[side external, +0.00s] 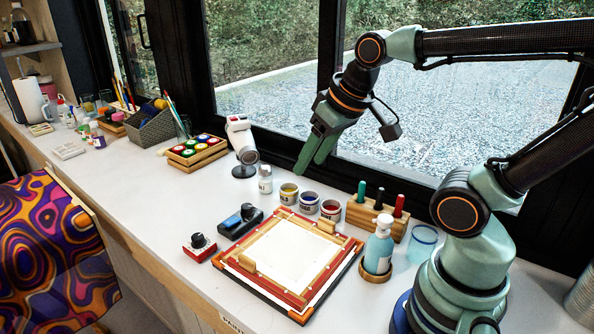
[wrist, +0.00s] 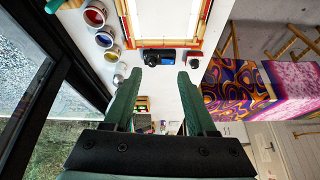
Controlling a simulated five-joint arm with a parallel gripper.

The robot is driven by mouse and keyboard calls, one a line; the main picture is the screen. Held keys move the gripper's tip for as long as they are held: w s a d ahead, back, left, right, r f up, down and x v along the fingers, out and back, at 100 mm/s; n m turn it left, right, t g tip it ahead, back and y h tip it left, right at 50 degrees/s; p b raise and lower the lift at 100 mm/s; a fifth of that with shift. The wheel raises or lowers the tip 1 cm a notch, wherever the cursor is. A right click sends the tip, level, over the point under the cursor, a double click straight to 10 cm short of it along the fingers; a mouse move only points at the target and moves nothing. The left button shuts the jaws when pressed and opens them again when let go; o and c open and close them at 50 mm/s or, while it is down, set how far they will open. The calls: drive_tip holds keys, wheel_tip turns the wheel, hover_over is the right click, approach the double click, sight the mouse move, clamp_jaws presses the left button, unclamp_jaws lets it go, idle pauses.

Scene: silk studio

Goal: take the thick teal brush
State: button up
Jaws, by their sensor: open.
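The teal brush (side external: 362,191) stands upright in the left end of a wooden block (side external: 366,216) behind the framed screen; only its handle shows, its lower part is hidden in the block. A black handle (side external: 379,197) and a red handle (side external: 399,204) stand to its right in the same block. In the wrist view the teal handle (wrist: 53,5) is at the top left edge, partly cut off. My gripper (side external: 312,164) is open and empty, raised above the table, left of and higher than the brush. Its fingers (wrist: 160,75) are apart in the wrist view.
A framed screen (side external: 285,255) lies in the middle of the table. Small paint jars (side external: 309,203) stand left of the block. A pump bottle (side external: 379,248) and a clear blue cup (side external: 421,243) stand close in front and right. A white lamp-like device (side external: 241,142) stands behind.

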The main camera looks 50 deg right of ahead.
drive_tip(key=d+f+m+g, duration=0.3)
drive_tip(key=d+m, duration=0.8)
drive_tip(key=d, duration=0.1)
drive_tip(key=m+g, duration=0.2)
drive_tip(key=m, duration=0.7)
approach(363, 182)
drive_tip(key=shift+a+f, duration=0.15)
drive_tip(key=shift+f, duration=0.1)
wheel_tip(363, 182, down, 12)
drive_tip(key=shift+w+r, duration=0.1)
drive_tip(key=shift+w, duration=0.05)
clamp_jaws()
